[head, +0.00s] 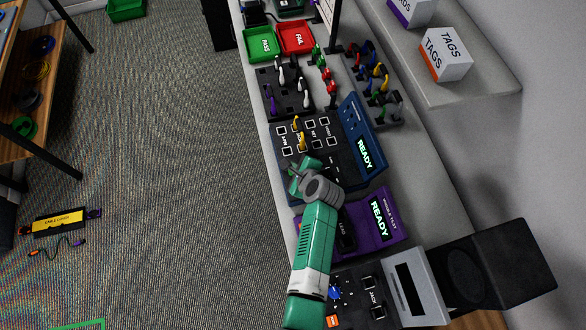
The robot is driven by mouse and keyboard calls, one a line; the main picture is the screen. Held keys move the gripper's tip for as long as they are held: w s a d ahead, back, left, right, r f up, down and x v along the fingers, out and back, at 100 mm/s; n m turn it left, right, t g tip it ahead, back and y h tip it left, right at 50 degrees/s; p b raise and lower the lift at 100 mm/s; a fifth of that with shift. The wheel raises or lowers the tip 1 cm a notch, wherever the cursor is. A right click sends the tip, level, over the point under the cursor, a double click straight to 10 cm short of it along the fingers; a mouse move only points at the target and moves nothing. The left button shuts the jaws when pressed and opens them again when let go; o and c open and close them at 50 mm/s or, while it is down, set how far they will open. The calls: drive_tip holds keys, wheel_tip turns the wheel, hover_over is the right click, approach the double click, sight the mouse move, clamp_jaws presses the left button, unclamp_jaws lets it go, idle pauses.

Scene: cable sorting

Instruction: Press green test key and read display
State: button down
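My arm reaches up from the bottom of the head view. My gripper (297,178) is over the lower left edge of the dark blue tester (351,117), and its fingers are too small to tell open from shut. The tester's display (370,153) reads READY. Two yellow plugs (302,142) stand on its socket panel. My arm and gripper cover parts of both testers. I cannot make out a green test key.
A green PASS tray (260,43) and a red FAIL tray (297,37) stand at the bench's far end. Plug racks (268,80) lie between trays and testers. A grey-panelled unit (423,303) and black box (505,268) are lower right. Open carpet (160,140) is left.

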drive_tip(key=shift+f, duration=0.45)
drive_tip(key=shift+f+b, duration=0.35)
drive_tip(key=shift+b, duration=0.15)
idle(0.5)
drive_tip(key=shift+r, duration=0.1)
drive_tip(key=shift+r+p, duration=0.65)
drive_tip(key=shift+p, duration=0.2)
wheel_tip(320, 180, up, 5)
drive_tip(key=p, duration=0.5)
drive_tip(key=shift+r, duration=0.15)
